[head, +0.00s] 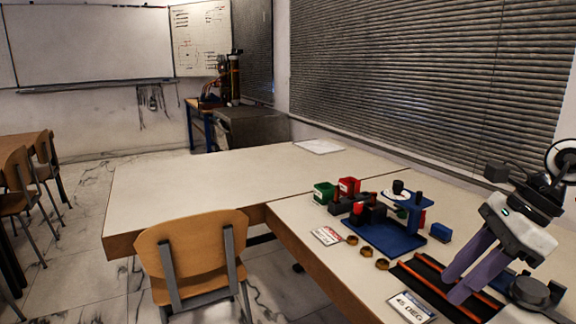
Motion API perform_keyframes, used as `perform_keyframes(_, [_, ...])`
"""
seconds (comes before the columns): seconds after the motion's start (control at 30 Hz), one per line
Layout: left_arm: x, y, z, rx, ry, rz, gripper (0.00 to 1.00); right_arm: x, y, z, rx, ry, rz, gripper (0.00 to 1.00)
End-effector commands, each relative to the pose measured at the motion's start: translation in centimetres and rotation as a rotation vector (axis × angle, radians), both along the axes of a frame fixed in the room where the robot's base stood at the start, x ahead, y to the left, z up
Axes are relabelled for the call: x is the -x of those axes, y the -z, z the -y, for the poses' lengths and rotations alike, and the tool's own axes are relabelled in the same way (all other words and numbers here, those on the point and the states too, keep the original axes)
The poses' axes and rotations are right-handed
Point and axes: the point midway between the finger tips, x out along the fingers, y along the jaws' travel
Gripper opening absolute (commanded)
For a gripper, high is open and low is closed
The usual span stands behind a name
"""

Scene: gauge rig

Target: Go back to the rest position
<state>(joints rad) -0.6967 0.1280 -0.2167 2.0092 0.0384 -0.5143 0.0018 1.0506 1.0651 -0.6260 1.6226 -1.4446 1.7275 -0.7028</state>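My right gripper (456,286) reaches in from the right, with two purple fingers pointing down and to the left. The fingers are apart, with a gap between them, and I see nothing held. The fingertips are over or just above a black tray with orange rails (425,272); I cannot tell whether they touch it. My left gripper is not in view. A blue gauge stand (372,238) with dark and red parts stands on the table, left of the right gripper.
Several brass rings (366,251) lie before the stand. A "45 DEG" card (410,307), a red-and-white card (326,236), green (325,192) and red (348,186) bins and a blue block (441,232) surround it. A dark round part (530,292) is right of the gripper.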

Motion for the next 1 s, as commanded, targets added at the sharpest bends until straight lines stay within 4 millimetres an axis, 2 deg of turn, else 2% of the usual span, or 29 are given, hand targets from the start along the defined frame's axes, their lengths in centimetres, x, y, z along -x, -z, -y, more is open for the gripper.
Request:
perform_keyframes(0.07, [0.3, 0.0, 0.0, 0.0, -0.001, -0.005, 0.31, -0.1, 0.9, -2.3, -0.067, -0.009, -0.013, 0.32])
perform_keyframes(0.27, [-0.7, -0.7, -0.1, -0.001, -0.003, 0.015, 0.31, 0.0, 2.3, -8.5, -0.276, -0.01, -0.053, 0.32])
perform_keyframes(0.37, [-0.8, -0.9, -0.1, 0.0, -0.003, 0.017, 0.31, 0.3, 2.8, -12.3, -0.425, 0.008, -0.096, 0.32])
perform_keyframes(0.5, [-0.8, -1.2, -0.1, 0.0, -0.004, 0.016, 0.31, 1.2, 2.6, -18.9, -0.739, 0.092, -0.219, 0.32])
perform_keyframes(0.6, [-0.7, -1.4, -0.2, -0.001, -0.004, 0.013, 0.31, 1.5, 1.7, -23.1, -1.036, 0.236, -0.374, 0.32])
perform_keyframes(0.63, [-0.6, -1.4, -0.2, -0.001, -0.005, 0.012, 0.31, 1.4, 1.4, -23.9, -1.128, 0.296, -0.429, 0.32])
perform_keyframes(0.73, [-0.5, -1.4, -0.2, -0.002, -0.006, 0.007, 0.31, 0.4, 1.1, -24.9, -1.413, 0.533, -0.63, 0.32])
perform_keyframes(0.83, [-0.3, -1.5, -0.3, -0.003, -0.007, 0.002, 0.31, -1.0, 3.0, -23.8, -1.659, 0.833, -0.851, 0.32])
perform_keyframes(0.87, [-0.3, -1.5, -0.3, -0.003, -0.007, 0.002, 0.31, -1.3, 4.1, -23.2, -1.723, 0.935, -0.921, 0.32])
perform_keyframes(0.93, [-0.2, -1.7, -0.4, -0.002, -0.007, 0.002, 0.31, -1.7, 7.6, -21.5, -1.853, 1.193, -1.084, 0.32])
perform_keyframes(0.97, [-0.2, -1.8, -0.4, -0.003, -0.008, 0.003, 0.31, -1.5, 9.4, -20.7, -1.9, 1.313, -1.153, 0.32])
perform_keyframes(1.0, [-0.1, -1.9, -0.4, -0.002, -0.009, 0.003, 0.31, -1.0, 12.3, -19.6, -1.951, 1.481, -1.247, 0.32])
